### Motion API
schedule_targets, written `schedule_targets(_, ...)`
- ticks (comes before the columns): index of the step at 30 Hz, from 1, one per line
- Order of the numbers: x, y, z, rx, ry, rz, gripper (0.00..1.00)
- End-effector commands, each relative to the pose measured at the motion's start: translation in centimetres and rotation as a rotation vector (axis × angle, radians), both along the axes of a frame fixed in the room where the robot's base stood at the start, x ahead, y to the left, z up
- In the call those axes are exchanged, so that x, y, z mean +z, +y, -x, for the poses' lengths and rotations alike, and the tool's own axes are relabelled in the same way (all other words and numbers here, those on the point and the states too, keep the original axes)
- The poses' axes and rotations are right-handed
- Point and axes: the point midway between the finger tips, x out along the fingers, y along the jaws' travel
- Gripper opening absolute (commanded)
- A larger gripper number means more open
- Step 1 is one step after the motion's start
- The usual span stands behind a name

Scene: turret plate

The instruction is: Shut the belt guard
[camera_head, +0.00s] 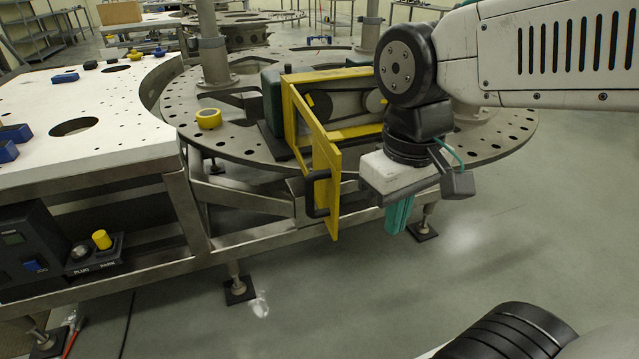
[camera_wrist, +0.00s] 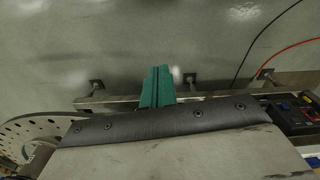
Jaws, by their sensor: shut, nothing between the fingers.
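The belt guard (camera_head: 327,160) is a yellow hinged panel on a yellow frame around the belt drive. It stands open, swung out from the frame toward the camera and past the plate's edge. A black handle (camera_head: 316,194) is on its outer end. Inside the frame the belt and a pulley (camera_head: 375,101) are exposed. My gripper (camera_head: 397,216) points down to the right of the guard's free end, with its teal fingers together and empty. A gap shows between fingers and guard. The fingers also show in the wrist view (camera_wrist: 157,88), where I cannot make out the guard.
The round turret plate (camera_head: 490,145) with holes bears the drive and a yellow tape roll (camera_head: 208,118). A white table (camera_head: 120,135) stands left, with a control box (camera_head: 95,254) below its edge.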

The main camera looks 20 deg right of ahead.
Motion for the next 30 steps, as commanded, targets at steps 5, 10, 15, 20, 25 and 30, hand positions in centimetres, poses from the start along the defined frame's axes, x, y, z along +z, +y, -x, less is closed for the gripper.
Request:
schedule_targets(5, 0.2, 3.8, -5.7, 0.336, 0.094, 0.066, 0.00)
schedule_targets(10, 0.1, 7.8, -11.1, 0.723, 0.156, 0.124, 0.00)
schedule_targets(15, 0.5, 10.7, -15.6, 1.084, 0.192, 0.170, 0.00)
schedule_targets(20, 1.8, 10.7, -16.9, 1.267, 0.189, 0.190, 0.00)
schedule_targets(25, 1.3, 10.4, -16.9, 1.332, 0.201, 0.187, 0.00)
schedule_targets(30, -1.0, 9.8, -16.7, 1.332, 0.203, 0.185, 0.00)
